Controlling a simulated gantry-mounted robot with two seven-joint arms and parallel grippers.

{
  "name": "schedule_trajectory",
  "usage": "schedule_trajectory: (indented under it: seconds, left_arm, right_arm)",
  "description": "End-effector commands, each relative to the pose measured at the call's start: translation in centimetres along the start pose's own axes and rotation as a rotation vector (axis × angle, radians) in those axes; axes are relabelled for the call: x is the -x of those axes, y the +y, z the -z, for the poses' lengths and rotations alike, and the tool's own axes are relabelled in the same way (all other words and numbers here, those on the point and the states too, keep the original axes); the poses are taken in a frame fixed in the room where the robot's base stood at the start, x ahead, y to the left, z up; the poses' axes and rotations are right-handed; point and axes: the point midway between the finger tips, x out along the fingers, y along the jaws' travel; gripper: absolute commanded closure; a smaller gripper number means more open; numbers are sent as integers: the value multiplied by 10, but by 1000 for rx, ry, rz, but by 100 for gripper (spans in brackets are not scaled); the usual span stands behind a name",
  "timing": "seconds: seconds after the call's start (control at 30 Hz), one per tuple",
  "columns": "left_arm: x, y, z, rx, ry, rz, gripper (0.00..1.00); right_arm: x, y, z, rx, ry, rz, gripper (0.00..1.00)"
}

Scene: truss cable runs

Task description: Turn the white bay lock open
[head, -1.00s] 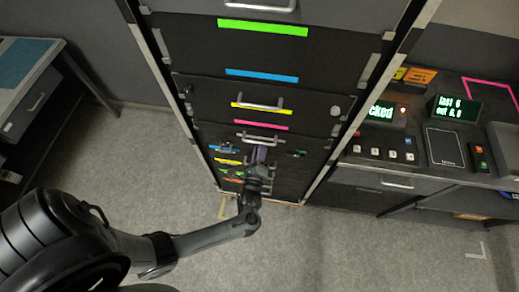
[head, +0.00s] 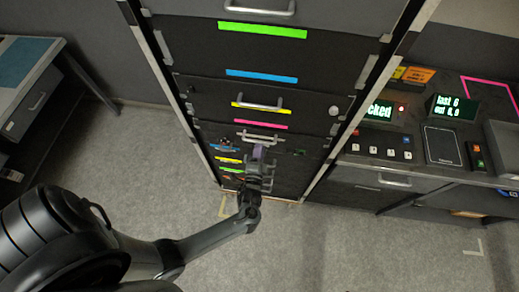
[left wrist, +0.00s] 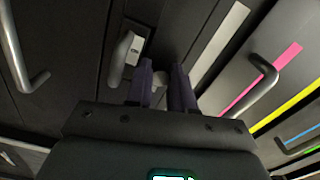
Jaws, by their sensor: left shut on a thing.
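My left gripper (head: 259,154) is at the lower front of the dark cabinet (head: 290,104), below a grey bar handle. In the left wrist view its two purple fingers (left wrist: 163,88) point at the cabinet front, with a narrow gap between them. They are closed on the white bay lock, which the fingers mostly hide. A white strip (left wrist: 220,45) lies on the front just right of the fingers. The lock's turn angle cannot be made out. My right gripper is not in view.
A grey handle (left wrist: 122,58) with a small pale plate stands close left of the fingers. Another bar handle (left wrist: 262,90) is at the right, near pink and yellow strips. A console with lit displays (head: 452,108) stands right of the cabinet. The floor in front is clear.

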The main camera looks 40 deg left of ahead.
Motion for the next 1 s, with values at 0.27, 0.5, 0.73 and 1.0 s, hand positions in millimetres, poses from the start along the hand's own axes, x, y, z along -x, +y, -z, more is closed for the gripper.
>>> schedule_trajectory:
  seconds: [0.27,0.5,0.73,1.0]
  left_arm:
    - [0,-1,0,60,0,1,100]
    - [0,-1,0,65,0,2,100]
    - [0,-1,0,64,0,2,68]
    - [0,0,0,63,0,0,52]
  right_arm:
    - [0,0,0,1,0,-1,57]
    - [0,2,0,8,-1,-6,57]
    - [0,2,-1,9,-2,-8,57]
    - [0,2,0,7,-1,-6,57]
